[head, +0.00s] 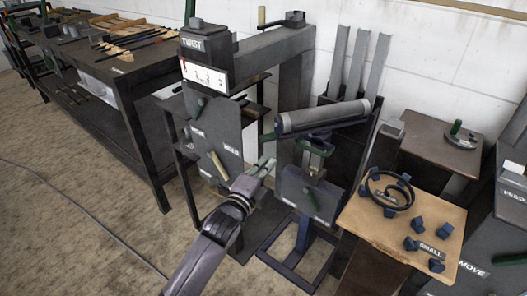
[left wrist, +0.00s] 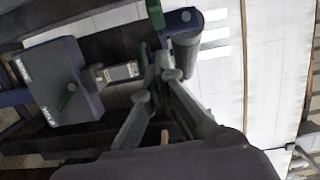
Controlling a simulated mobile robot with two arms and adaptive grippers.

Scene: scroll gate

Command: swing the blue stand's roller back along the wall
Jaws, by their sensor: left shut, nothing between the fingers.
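The blue stand (head: 308,193) stands right of centre in the head view, its blue base frame on the floor. Its grey roller (head: 325,116) lies across the top, nearly level, with its right end slightly higher. A green handle (head: 318,147) shows just under the roller. My left gripper (head: 265,165) is shut and empty, left of the stand and below the roller's left end. In the left wrist view the fingers (left wrist: 167,72) point toward the roller (left wrist: 187,48), which they partly overlap; contact cannot be told. My right gripper is not in view.
A dark machine marked TWIST (head: 211,70) stands left of and behind the stand. A wooden board (head: 395,235) with a ring and several blue knobs is at the right. Upright grey channels (head: 356,65) stand by the white wall (head: 420,50). Open floor (head: 90,220) lies at the left.

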